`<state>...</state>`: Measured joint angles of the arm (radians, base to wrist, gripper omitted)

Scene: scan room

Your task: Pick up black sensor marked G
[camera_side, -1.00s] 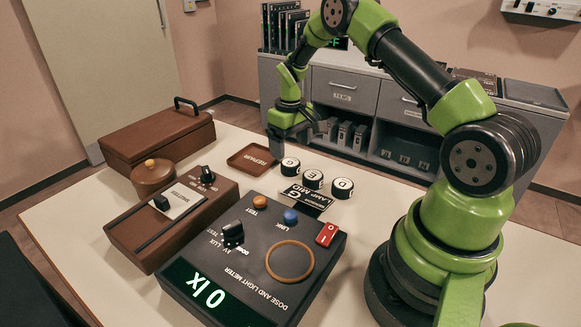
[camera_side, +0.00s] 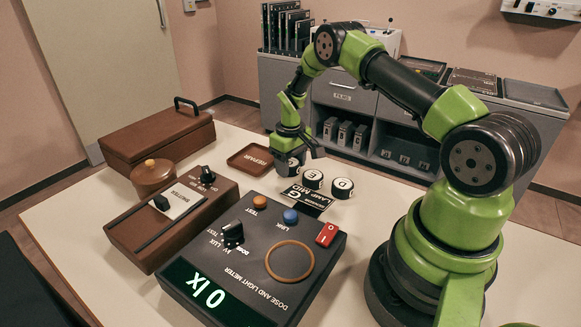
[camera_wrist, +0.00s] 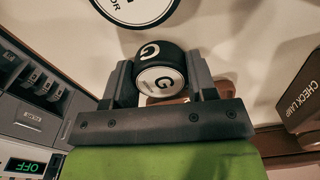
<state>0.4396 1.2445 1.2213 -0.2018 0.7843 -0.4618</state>
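The black sensor marked G (camera_wrist: 160,65) is a short cylinder with a white labelled face. In the wrist view it sits between the two fingers of my gripper (camera_wrist: 162,82). The fingers are on both sides of it, very close, and I cannot tell whether they touch it. In the side view my gripper (camera_side: 292,155) is low over the table, and the sensor there is largely hidden by the fingers. Two similar sensors stand to its right, a middle one (camera_side: 313,179) and one marked D (camera_side: 342,188).
A black card (camera_side: 304,199) lies in front of the sensors. A brown tray (camera_side: 250,159) is left of my gripper. The dose and light meter (camera_side: 285,285) and a brown shutter box (camera_side: 135,235) fill the near table. A grey cabinet (camera_side: 345,125) stands behind.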

